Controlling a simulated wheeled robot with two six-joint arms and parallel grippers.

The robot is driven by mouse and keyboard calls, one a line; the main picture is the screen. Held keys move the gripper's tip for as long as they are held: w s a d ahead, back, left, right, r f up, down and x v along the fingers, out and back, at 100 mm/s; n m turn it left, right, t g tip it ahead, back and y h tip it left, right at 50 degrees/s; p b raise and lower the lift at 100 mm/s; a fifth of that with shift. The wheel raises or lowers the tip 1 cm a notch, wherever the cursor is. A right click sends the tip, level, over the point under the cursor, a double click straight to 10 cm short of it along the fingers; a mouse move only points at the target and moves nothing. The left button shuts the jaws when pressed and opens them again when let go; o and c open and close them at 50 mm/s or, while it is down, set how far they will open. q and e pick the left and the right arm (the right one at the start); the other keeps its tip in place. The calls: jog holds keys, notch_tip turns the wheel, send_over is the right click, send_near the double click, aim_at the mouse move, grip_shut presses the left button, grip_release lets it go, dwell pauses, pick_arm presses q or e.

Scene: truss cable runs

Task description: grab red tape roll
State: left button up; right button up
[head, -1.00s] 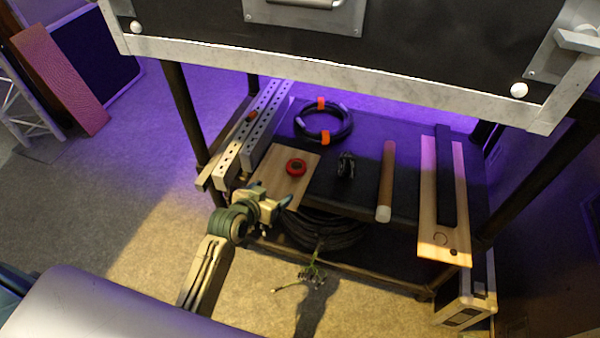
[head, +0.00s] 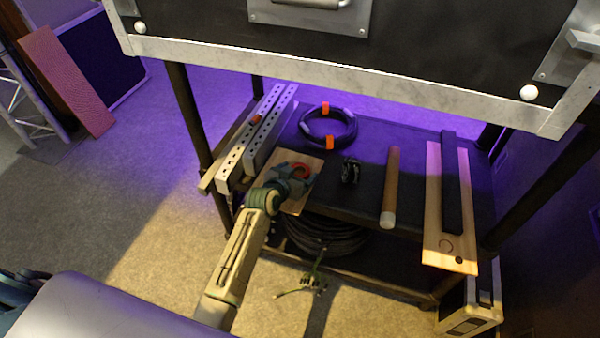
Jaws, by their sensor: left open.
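The red tape roll (head: 301,170) lies on a light wooden board (head: 297,206) on the cart's shelf in the head view. My left gripper (head: 297,176) is open and right at the roll, its fingers covering part of the roll's near side. Whether the fingers touch the roll I cannot tell. My left arm comes up from the bottom, over the floor.
On the shelf (head: 383,150) are a coiled cable with orange ties (head: 351,128), a small black cable bundle (head: 350,171), a tube (head: 390,187) and perforated metal bars (head: 262,130). A black case (head: 345,45) overhangs above. Dark cart posts (head: 190,115) stand at the sides.

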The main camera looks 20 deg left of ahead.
pick_arm(q)
jog(key=shift+w, duration=0.1)
jog(key=c, duration=1.1)
jog(key=shift+o, duration=0.2)
